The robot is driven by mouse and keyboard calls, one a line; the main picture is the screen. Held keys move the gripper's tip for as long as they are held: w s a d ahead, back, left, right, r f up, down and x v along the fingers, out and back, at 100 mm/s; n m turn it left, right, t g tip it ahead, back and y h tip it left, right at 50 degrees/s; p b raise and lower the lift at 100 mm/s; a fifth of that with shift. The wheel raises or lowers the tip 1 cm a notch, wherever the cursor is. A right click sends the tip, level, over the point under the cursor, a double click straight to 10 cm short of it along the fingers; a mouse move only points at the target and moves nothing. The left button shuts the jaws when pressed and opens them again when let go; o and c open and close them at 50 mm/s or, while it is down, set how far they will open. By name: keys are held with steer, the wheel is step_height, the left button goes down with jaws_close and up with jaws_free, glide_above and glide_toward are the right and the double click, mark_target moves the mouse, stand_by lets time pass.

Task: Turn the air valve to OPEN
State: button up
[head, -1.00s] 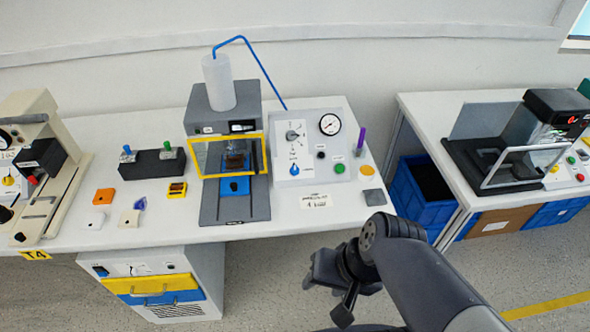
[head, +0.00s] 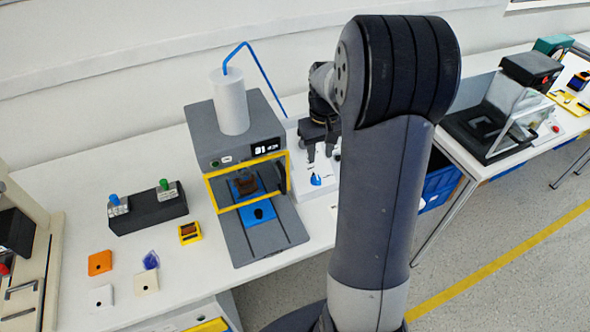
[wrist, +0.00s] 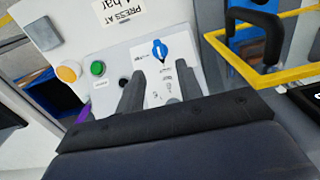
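The blue drop-shaped handle (head: 316,180), which looks like the air valve, sits on the sloped white control panel (head: 303,188) right of the grey press. In the wrist view the blue handle (wrist: 159,50) is on a white label plate whose small print I cannot read. My gripper (head: 319,154) is above the panel, pointing down, just behind the handle in the head view. In the wrist view my gripper (wrist: 160,90) is open and empty, its fingers apart and the handle beyond them. My gripper and arm hide much of the panel.
The press (head: 240,140) with its yellow guard frame (head: 226,209) stands close beside the panel. A green button (wrist: 97,68), a yellow disc (wrist: 68,74) and a black knob (wrist: 124,82) lie near the fingers. A blue hose (head: 262,70) runs behind.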

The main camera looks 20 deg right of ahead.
mark_target(318, 178)
steer(key=f, duration=0.7)
steer(key=w+f+p, duration=0.1)
steer(key=f, duration=0.3)
steer(key=shift+d, duration=0.2)
steer(key=shift+c, duration=0.5)
steer(key=c, duration=0.5)
